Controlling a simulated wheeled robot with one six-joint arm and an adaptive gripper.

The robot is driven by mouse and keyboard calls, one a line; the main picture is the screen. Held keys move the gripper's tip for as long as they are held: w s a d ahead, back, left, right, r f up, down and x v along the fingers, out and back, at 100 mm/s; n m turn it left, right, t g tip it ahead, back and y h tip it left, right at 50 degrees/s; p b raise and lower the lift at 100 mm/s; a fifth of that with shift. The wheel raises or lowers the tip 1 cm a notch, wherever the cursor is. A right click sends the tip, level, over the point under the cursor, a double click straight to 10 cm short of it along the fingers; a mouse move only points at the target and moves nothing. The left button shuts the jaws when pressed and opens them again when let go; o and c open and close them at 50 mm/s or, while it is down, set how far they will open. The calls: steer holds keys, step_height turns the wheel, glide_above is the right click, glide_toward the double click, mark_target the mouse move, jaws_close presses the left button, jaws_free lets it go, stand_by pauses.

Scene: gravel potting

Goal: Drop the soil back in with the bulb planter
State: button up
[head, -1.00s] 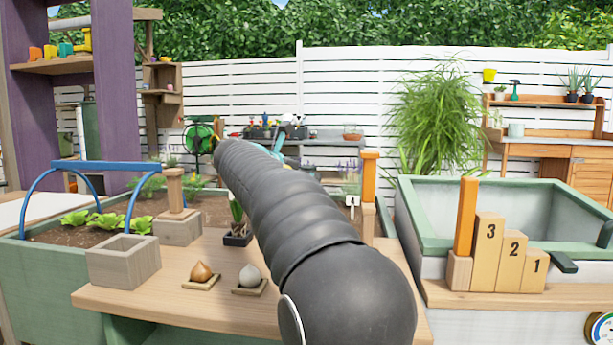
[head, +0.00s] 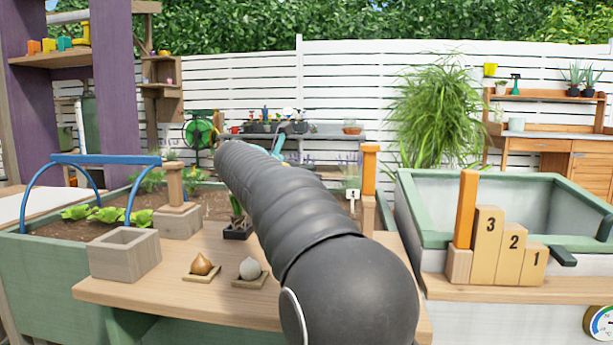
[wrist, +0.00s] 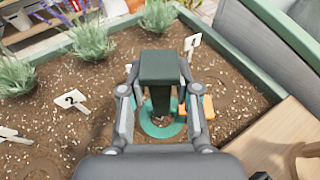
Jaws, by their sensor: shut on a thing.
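The bulb planter (wrist: 160,68) has a dark green grip and a teal ring-shaped lower part, with an orange piece at its right. My gripper (wrist: 160,96) is shut on its grip, one finger on each side. The planter is over the brown soil of the raised bed (wrist: 225,90). I cannot tell whether its ring touches the soil, and any soil inside it is hidden.
White number tags, one marked 2 (wrist: 70,100), and grey-green plants (wrist: 92,42) stand in the bed. A blue hoop frame (head: 104,160) stands left.

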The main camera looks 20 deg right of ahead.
steer(key=o, duration=1.2)
steer(key=shift+c, duration=0.2)
steer(key=shift+f, duration=0.1)
steer(key=shift+a, duration=0.1)
steer(key=v, duration=1.2)
